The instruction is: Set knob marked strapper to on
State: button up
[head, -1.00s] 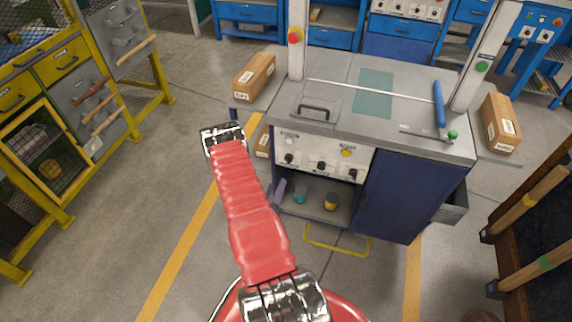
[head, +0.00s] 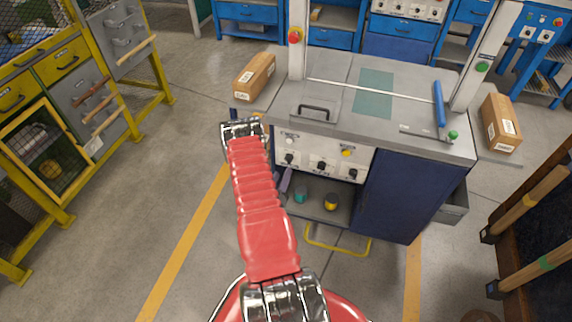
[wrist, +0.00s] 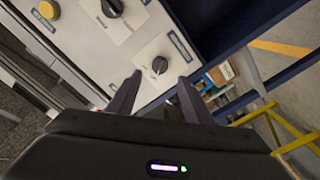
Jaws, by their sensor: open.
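The machine's white control panel (head: 305,166) carries three black knobs: left (head: 289,158), middle (head: 321,166) and right (head: 352,174). Their labels are too small to read, so I cannot tell which one says strapper. In the wrist view, my gripper (wrist: 160,82) is open and empty. Its dark fingers point at the panel. One black knob (wrist: 160,65), which looks like the left one, shows between the fingertips; contact cannot be told. Another knob (wrist: 112,8) is at the top edge. In the head view my arm hides most of the gripper.
A yellow button (head: 346,153) sits on the panel and shows in the wrist view (wrist: 47,10). Below the panel is an open shelf (head: 315,208), with a yellow bar (head: 338,247) near the floor. Cardboard boxes (head: 254,75) (head: 501,123) flank the worktop. Floor at left is clear.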

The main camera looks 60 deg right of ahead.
aim_at(288, 159)
jog(key=d, duration=0.5)
jog(key=w+d, duration=0.1)
jog(key=d, duration=0.1)
jog(key=shift+w+d, duration=0.1)
jog(key=shift+d, duration=0.15)
jog(key=shift+c, duration=0.3)
